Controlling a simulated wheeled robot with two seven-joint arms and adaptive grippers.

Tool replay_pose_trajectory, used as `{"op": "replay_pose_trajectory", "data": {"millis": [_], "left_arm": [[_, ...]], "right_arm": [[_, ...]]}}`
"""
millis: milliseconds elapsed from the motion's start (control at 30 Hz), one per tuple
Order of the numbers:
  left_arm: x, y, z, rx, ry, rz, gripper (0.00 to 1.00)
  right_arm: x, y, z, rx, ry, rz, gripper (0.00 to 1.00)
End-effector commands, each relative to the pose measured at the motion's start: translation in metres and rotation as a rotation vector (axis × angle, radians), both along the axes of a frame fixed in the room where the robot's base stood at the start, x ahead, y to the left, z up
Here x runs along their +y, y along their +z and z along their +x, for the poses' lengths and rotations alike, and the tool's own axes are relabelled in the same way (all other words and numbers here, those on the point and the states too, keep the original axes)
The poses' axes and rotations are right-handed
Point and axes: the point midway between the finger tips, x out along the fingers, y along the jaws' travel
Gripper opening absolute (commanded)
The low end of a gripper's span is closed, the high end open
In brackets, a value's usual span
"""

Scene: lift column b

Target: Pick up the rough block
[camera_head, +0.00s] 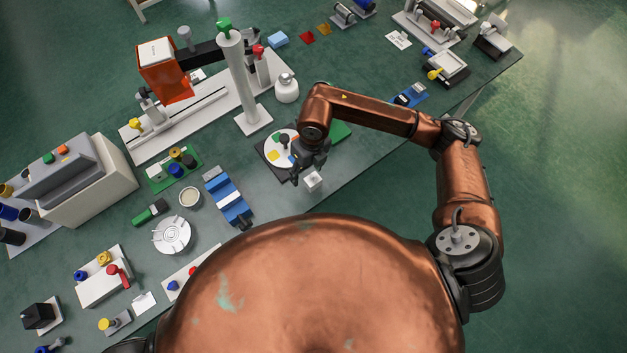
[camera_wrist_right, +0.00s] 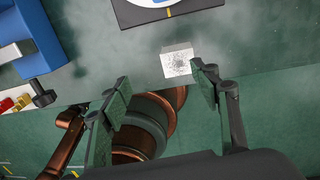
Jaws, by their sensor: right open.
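The rough block is a small pale cube (camera_head: 312,181) near the front edge of the green bench, with a dark speckled patch on its top that shows in the right wrist view (camera_wrist_right: 177,64). My right gripper (camera_head: 302,171) is above the bench beside the block, next to the round white dial. In the right wrist view its two fingers (camera_wrist_right: 159,79) are spread apart with nothing between them. The block lies just beyond the fingertips, nearer the right finger; whether that finger touches it I cannot tell. My left gripper is not in view.
A white disc on a dark plate (camera_head: 265,152) lies just behind the block. A blue vise-like device (camera_head: 228,199) stands to the left. A tall grey column (camera_head: 241,85) and white bottle (camera_head: 286,88) stand further back. The bench's front edge is close to the block.

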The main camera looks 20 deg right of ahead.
Motion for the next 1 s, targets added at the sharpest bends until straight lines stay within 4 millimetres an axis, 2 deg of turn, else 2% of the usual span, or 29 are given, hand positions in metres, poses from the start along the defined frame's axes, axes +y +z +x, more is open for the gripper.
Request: {"op": "replay_pose_trajectory", "data": {"millis": [33,167,467,767,1000], "left_arm": [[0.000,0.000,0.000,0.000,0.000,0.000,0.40],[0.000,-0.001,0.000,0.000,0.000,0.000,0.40],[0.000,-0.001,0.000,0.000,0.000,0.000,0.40],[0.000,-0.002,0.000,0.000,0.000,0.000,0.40],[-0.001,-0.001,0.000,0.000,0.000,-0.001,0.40]], "right_arm": [[-0.013,0.000,0.006,-0.011,-0.010,-0.050,0.56],[-0.027,-0.007,0.011,-0.019,-0.023,-0.106,0.56],[-0.025,-0.033,0.008,-0.018,-0.022,-0.104,0.56],[-0.021,-0.074,0.003,-0.017,-0.023,-0.103,0.56],[-0.020,-0.077,0.003,-0.019,-0.021,-0.103,0.56]]}}
